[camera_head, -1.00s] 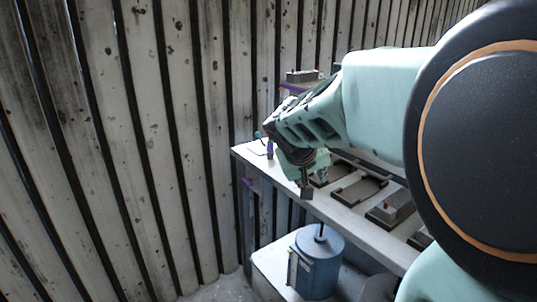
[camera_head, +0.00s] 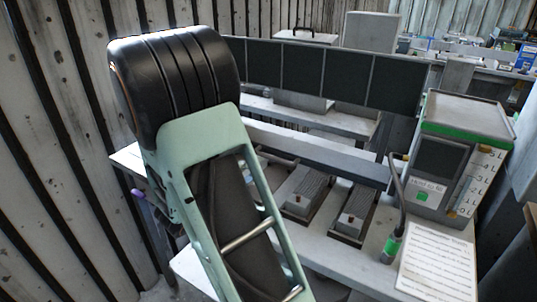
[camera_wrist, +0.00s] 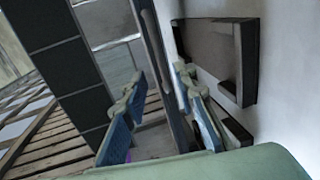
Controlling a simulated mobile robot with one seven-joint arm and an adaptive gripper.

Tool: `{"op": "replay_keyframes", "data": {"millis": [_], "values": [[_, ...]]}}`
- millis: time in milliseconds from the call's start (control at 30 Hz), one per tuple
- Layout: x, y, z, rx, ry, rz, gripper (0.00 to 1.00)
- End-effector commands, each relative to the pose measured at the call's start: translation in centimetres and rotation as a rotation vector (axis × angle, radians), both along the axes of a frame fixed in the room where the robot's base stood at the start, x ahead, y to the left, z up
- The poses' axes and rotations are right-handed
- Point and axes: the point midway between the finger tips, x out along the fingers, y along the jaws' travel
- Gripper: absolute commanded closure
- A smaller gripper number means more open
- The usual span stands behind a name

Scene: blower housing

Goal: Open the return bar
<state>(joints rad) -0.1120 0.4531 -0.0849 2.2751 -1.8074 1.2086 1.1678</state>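I cannot tell for certain which part is the return bar. In the wrist view, my gripper (camera_wrist: 160,82) is open, its two blue-padded fingers apart. A long dark upright bar (camera_wrist: 172,85) shows in the gap between them; I cannot tell whether it touches a finger or lies beyond. A grey-brown bracket-like part (camera_wrist: 215,55) stands out from a pale surface, right of the fingers. In the head view, my arm covers the left middle and hides my gripper.
The workbench (camera_head: 322,250) carries grey blocks (camera_head: 308,193) in dark trays. A green-trimmed instrument (camera_head: 462,150), a cable with a green end (camera_head: 391,245) and a printed sheet (camera_head: 438,260) are on the right. Dark panels (camera_head: 330,78) stand behind. A plank wall (camera_head: 50,150) closes the left.

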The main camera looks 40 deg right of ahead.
Motion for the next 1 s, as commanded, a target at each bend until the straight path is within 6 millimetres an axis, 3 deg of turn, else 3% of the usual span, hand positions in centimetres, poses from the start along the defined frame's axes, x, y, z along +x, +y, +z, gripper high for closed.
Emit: {"op": "replay_keyframes", "data": {"millis": [500, 700, 1000], "values": [[3.2, -8.0, -1.8, 0.001, 0.002, -0.003, 0.74], [3.7, -9.1, -2.0, 0.001, 0.002, -0.001, 0.74], [3.8, -9.2, -2.1, 0.001, 0.002, -0.001, 0.77]]}}
